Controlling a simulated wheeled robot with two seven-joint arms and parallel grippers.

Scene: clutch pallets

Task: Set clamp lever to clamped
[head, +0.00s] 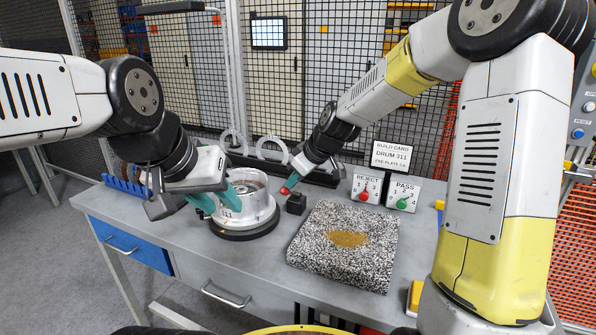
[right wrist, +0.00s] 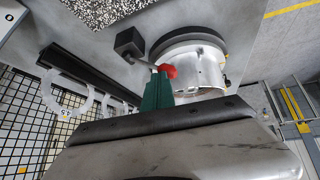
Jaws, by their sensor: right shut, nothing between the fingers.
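The clamp lever's red knob (head: 284,191) sits beside a small black block (head: 296,203), just right of the silver drum (head: 262,212) marked 311. The drum stands on a round black base (head: 247,235). My right gripper (head: 292,182) is shut and empty, its teal fingertips at the red knob; in the right wrist view the knob (right wrist: 169,71) shows right beside the fingertips (right wrist: 158,76). I cannot tell whether they touch. My left gripper (head: 215,194) has its teal fingers apart at the drum's left rim. Whether they grip it is unclear.
A speckled grey pad (head: 335,265) with a brown patch lies right of the drum. REJECT (head: 366,189) and PASS (head: 402,195) boxes and a build card (head: 391,156) stand behind it. A black rail with pale rings (head: 272,148) lies behind the drum. The table front is mostly clear.

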